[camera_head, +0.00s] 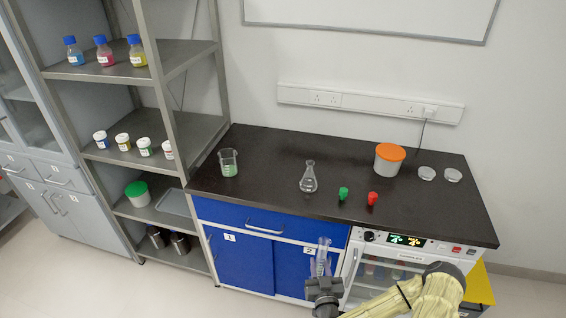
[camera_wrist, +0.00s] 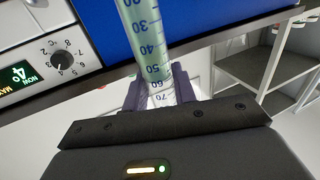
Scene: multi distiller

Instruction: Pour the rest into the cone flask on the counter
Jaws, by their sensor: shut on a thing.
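My gripper (camera_head: 323,286) is shut on a clear graduated cylinder (camera_head: 322,256), held in front of the counter's blue cabinet. In the wrist view, the cylinder (camera_wrist: 146,45) passes between the jaws of the gripper (camera_wrist: 160,90), with printed numbers from about 30 to 70 and a pale greenish tint inside. The cone flask (camera_head: 309,177) stands upright on the black counter (camera_head: 270,158), looking clear and with no coloured liquid I can make out. It is behind and above the gripper in the head view, well apart from the cylinder.
A beaker with green contents (camera_head: 229,164) stands left of the flask. Green (camera_head: 344,193) and red (camera_head: 373,198) small items lie to its right. An orange-lidded tub (camera_head: 389,158) and two clear dishes (camera_head: 427,174) are farther right. An oven-like appliance (camera_head: 385,262) sits below. A shelf rack (camera_head: 165,130) borders the left.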

